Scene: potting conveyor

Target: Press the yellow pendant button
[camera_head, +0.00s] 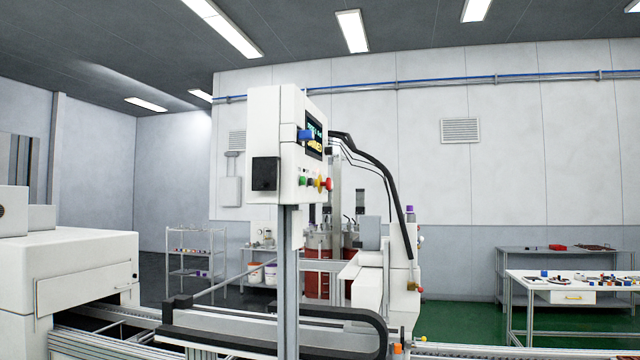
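A white control box (277,142) stands on a grey post (289,290) in the middle of the view, seen at a steep angle. On the lower part of its right-hand face is a row of small buttons. The yellow button (319,184) sits between a green button (303,181) and a red button (328,184). The buttons partly overlap at this angle, so I cannot tell whether the yellow one is pressed. A lit display (314,138) is above them. Neither of my grippers is in view.
A conveyor line with a black cable guide (270,340) runs across the front, below the box. A white machine housing (75,270) stands at the left. Behind the post are white machinery and red drums (317,262). A white worktable (590,293) with small items is at the right.

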